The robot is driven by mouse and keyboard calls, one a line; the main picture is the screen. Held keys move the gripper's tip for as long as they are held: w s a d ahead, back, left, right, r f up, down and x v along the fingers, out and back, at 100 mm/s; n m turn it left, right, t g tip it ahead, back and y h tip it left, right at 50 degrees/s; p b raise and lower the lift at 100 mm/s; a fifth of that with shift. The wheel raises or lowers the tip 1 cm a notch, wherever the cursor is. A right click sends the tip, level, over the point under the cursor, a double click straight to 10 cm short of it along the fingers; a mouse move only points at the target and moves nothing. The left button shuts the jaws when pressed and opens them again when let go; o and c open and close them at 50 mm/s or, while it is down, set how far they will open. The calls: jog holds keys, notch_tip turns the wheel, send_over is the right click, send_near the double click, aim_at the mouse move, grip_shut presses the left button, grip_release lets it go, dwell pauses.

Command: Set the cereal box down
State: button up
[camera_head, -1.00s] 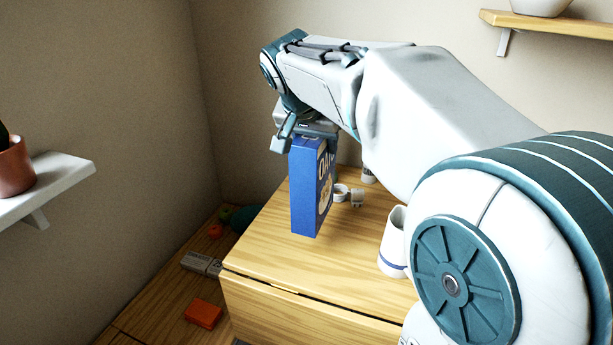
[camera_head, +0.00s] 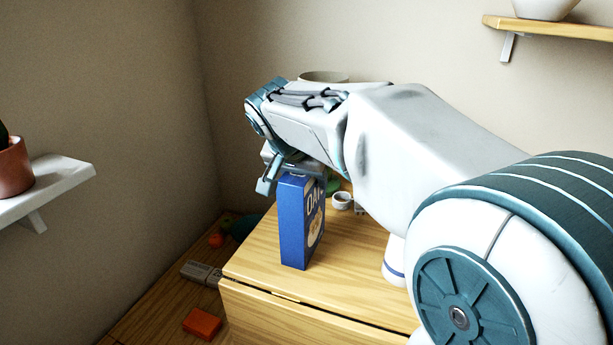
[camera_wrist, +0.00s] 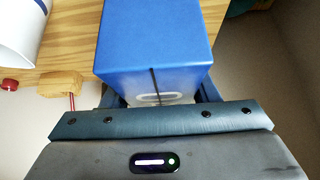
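The blue cereal box (camera_head: 292,225) stands upright at the left part of the wooden cabinet top (camera_head: 345,262), near its front-left edge. My gripper (camera_head: 288,180) is at the top of the box, pointing down and shut on it. In the wrist view the blue box (camera_wrist: 155,45) fills the middle, with dark finger parts of my gripper (camera_wrist: 160,98) close against both sides. The box's bottom looks at or very near the cabinet top; I cannot tell if it touches.
A white mug with a blue band (camera_head: 394,262) stands right of the box, partly behind my arm. A small white cup (camera_head: 341,201) is behind it. A red-orange block (camera_head: 202,323) and a grey item (camera_head: 201,272) lie lower left. A shelf (camera_head: 50,185) holds a plant pot.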

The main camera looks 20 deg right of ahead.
jog(key=shift+o, duration=1.2)
jog(key=p+v, duration=0.3)
jog(key=v, duration=0.9)
jog(key=shift+r, duration=0.15)
